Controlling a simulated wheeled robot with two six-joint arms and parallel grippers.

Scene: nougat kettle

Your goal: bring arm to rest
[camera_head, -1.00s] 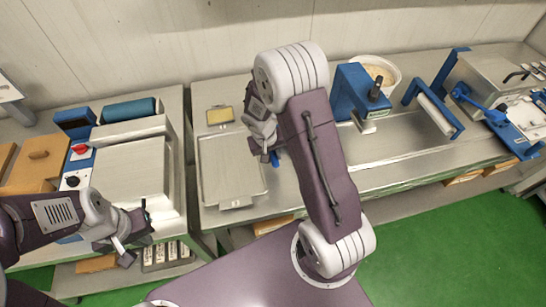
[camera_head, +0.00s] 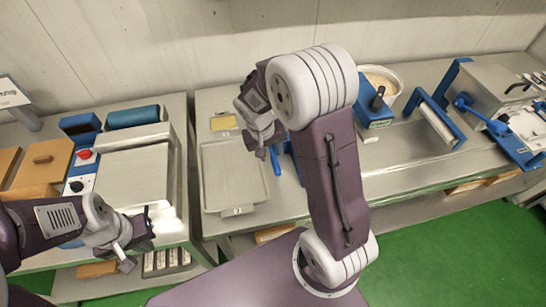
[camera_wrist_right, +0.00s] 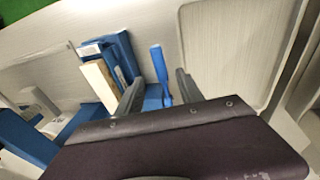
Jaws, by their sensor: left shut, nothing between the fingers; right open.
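My right arm (camera_head: 335,180) rises in the middle of the head view and bends over the bench. Its gripper (camera_head: 262,150) hangs near the right edge of a shallow metal tray (camera_head: 233,178). In the right wrist view the two dark fingers (camera_wrist_right: 158,92) are apart. A blue handle (camera_wrist_right: 158,65) shows between them in the picture, but I see no grip on it. My left gripper (camera_head: 138,238) is shut and empty, in front of the left bench's edge.
A pale pot (camera_head: 393,78) and blue fixtures (camera_head: 372,100) stand on the metal bench right of my right arm. A white-topped machine (camera_head: 135,175) and wooden boxes (camera_head: 40,165) occupy the left bench. Green floor (camera_head: 450,250) is clear at the lower right.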

